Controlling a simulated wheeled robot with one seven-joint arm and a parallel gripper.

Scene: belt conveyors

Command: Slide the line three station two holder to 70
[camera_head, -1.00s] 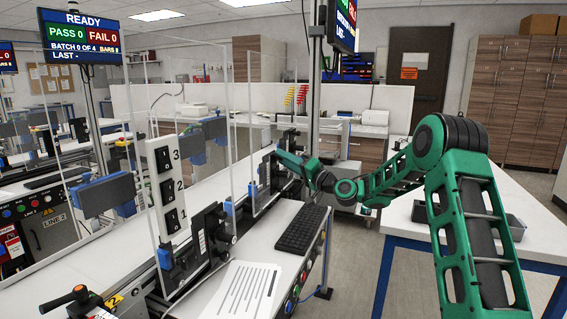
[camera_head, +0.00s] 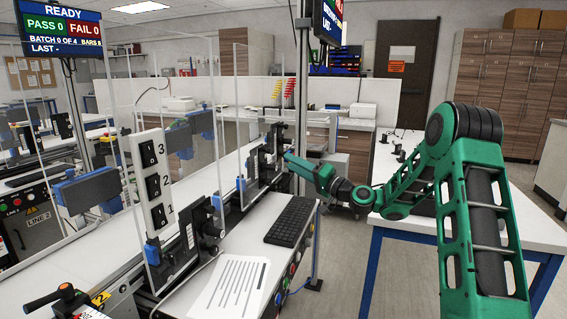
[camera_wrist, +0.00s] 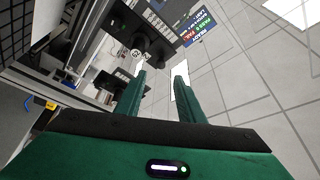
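My gripper (camera_head: 287,158) is small in the head view, at the end of my green arm, beside a black holder mechanism (camera_head: 268,150) at the far end of the near conveyor. In the wrist view my gripper (camera_wrist: 161,72) has two green fingers apart with nothing seen between them. Black holder parts with a round knob (camera_wrist: 130,40) lie beyond the fingertips, upper left, apart from them. I cannot read a scale or a line number on this holder.
Clear upright panels (camera_head: 232,120) stand along the conveyor. A keyboard (camera_head: 291,221) and a printed sheet (camera_head: 232,288) lie on the front shelf. A monitor (camera_head: 60,28) reads READY. A white table (camera_head: 510,225) stands to the right. A lever (camera_head: 62,296) is at lower left.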

